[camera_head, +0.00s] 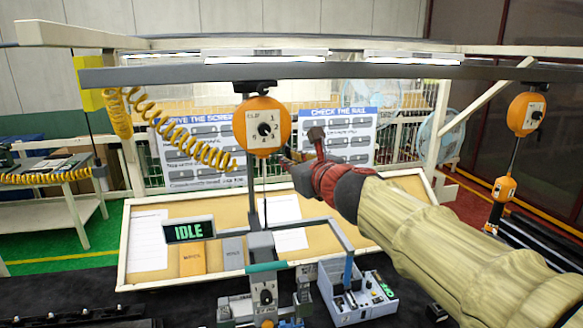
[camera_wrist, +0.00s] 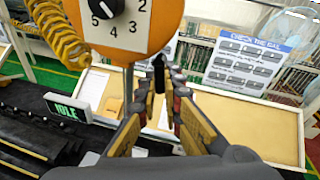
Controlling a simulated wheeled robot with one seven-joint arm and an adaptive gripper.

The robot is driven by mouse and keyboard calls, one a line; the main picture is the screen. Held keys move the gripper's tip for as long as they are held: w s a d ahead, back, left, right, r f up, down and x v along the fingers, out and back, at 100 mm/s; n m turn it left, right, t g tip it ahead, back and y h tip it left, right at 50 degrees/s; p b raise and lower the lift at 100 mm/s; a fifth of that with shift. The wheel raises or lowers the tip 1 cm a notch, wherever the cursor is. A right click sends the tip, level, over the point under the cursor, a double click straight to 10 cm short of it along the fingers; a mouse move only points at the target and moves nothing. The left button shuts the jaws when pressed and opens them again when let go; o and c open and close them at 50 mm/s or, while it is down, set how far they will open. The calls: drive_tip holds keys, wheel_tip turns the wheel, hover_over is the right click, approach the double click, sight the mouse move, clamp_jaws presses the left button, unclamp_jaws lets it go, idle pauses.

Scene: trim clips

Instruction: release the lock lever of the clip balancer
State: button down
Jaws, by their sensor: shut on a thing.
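The clip balancer (camera_head: 262,143) is an orange housing with a white dial plate and black knob, hung from the overhead rail. Its lower part and dial fill the top of the wrist view (camera_wrist: 168,22). My gripper (camera_head: 291,165) reaches in from the right, at the balancer's lower right side. In the wrist view my gripper's two fingers (camera_wrist: 161,86) stand either side of a small dark upright lever (camera_wrist: 158,68), with their tips closed on it. The lever's base and the exact contact are hard to see.
A second orange balancer (camera_head: 525,114) hangs at the right. Below are an IDLE display (camera_head: 188,231), a clip fixture (camera_head: 262,277) and a white box with a green display (camera_head: 362,297). A yellow coiled hose (camera_head: 180,127) hangs at the left.

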drive_tip(key=shift+a+f+m, duration=0.1)
drive_tip(key=shift+f+m, duration=0.05)
drive_tip(key=shift+m, duration=0.35)
drive_tip(key=c, duration=2)
unclamp_jaws()
drive_tip(key=shift+o, duration=0.2)
drive_tip(key=shift+s, duration=0.1)
drive_tip(key=v, duration=1.2)
